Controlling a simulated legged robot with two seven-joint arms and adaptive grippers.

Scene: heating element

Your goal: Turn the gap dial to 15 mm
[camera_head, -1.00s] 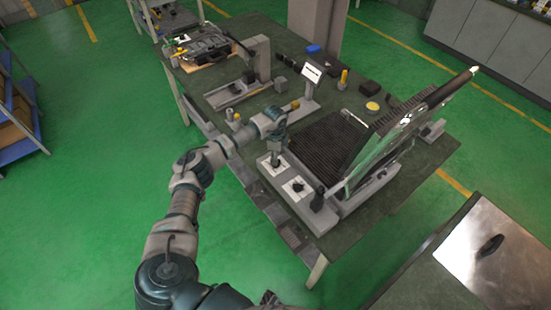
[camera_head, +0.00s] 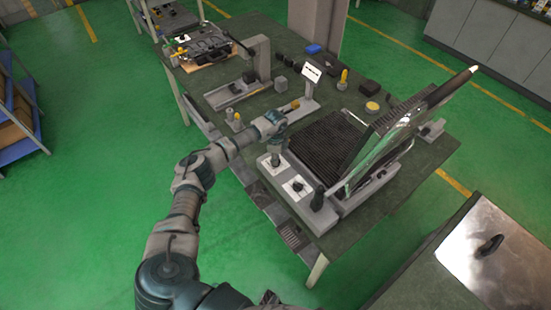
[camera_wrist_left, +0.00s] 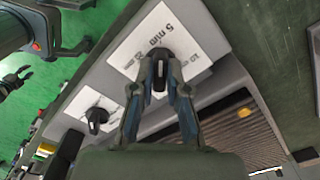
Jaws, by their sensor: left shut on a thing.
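My left gripper (camera_head: 275,158) points down at the far one of two dials on the control strip of a grey machine (camera_head: 322,225). In the left wrist view its fingers (camera_wrist_left: 160,84) are shut on a black dial knob (camera_wrist_left: 160,58). The knob sits on a white label plate (camera_wrist_left: 183,40) with print that looks like "5 mm"; other print is partly hidden or too small to read. The knob's exact setting cannot be told. A second black knob (camera_wrist_left: 97,116) on its own white plate is free; it also shows in the head view (camera_head: 297,186). My right gripper is not in view.
A black handle (camera_head: 318,199) stands right of the dials. The machine's ribbed bed (camera_head: 330,146) and raised lid (camera_head: 400,135) lie behind. A small sign (camera_head: 312,72) and a yellow-topped part (camera_head: 343,78) stand farther back on the green table.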

